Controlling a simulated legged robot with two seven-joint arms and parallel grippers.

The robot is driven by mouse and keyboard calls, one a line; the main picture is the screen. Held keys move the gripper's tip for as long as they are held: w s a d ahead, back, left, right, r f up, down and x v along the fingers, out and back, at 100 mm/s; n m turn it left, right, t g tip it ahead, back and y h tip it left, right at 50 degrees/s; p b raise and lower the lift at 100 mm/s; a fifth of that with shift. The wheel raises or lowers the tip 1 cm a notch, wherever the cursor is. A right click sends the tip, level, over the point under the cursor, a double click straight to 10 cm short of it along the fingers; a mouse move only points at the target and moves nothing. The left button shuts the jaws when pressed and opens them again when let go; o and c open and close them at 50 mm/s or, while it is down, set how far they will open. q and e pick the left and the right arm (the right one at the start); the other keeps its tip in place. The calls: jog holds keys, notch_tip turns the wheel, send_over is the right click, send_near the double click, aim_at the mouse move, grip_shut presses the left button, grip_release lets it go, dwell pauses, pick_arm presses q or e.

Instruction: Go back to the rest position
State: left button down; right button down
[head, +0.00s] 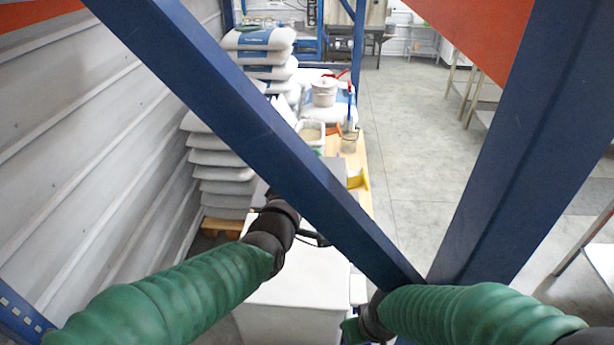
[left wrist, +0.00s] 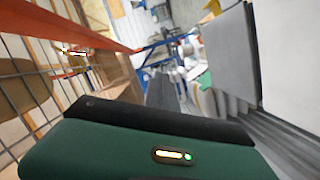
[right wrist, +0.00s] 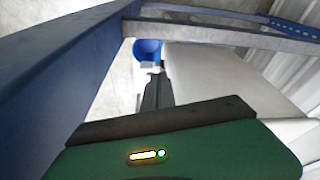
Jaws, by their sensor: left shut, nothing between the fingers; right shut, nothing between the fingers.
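My left arm in its green sleeve comes in from the left in the head view and reaches over a white bin. Its dark wrist ends at the left gripper (head: 316,239), partly behind a blue diagonal beam. In the left wrist view the left gripper (left wrist: 162,92) shows as one dark shut shape with nothing held. My right arm comes in from the right and bends low behind the foot of the blue beams, its gripper not clearly seen there. In the right wrist view the right gripper (right wrist: 155,92) is shut and empty, beside a blue beam.
A white bin (head: 290,290) stands below the left gripper.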

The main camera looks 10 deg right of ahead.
pick_arm(q)
jog(key=s+a+f+m+g+y, duration=0.1)
jog(key=s+a+f+g+y, duration=0.1)
jog(key=a+f, duration=0.4)
jog(key=s+a+f+m+g+y, duration=0.1)
jog(key=s+a+f, duration=0.1)
jog(key=a+f, duration=0.4)
jog(key=s+a+f+m+g+y, duration=0.1)
jog(key=s+a+f+g+y, duration=0.1)
jog(key=a+f, duration=0.4)
jog(key=shift+s+a+m+g+y, duration=0.2)
jog(key=shift+a+m+g+y, duration=0.1)
jog(key=shift+a, duration=0.75)
jog(key=s+a+f+m+g+y, duration=0.1)
jog(key=s+a+f+g, duration=0.2)
jog(key=s+a+f, duration=0.2)
jog(key=s+a+f+m+g+y, duration=0.1)
jog(key=s+a+f+g, duration=0.2)
jog(key=s+a+f, duration=0.2)
jog(key=s+a, duration=0.3)
jog(key=s, duration=0.4)
jog(key=shift+s+a+f+y, duration=0.15)
jog(key=shift+a+y, duration=0.15)
jog(key=shift+a, duration=0.1)
